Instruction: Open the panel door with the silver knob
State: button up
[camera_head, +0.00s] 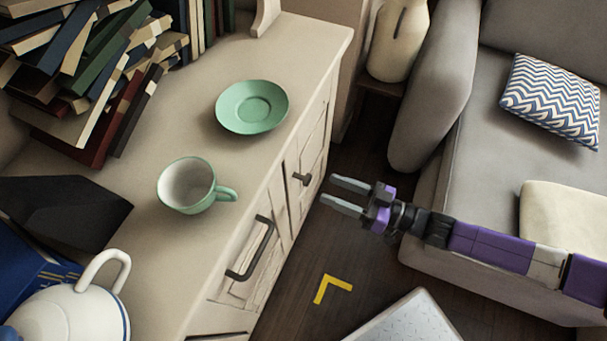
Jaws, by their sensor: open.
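The cabinet (322,58) is cream wood, and its front faces right. A panel door (312,140) on that front carries a small dark knob (302,179) near its lower edge; it looks dark grey rather than bright silver. The door looks shut. My gripper (337,192) comes in from the right with its two grey fingers pointing left at the knob. The fingers are open and empty, and a small gap shows between them and the knob.
A black bar handle (252,249) sits on the front nearer the camera. A green saucer (252,107), green cup (188,186), white teapot (72,311) and books (95,60) are on top. A grey sofa (440,100) stands right. Dark floor with a yellow corner mark (331,287) lies between.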

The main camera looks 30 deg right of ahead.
aim_at(310, 181)
jog(key=shift+b+x, duration=0.3)
jog(key=shift+x, duration=3.5)
grip_shut()
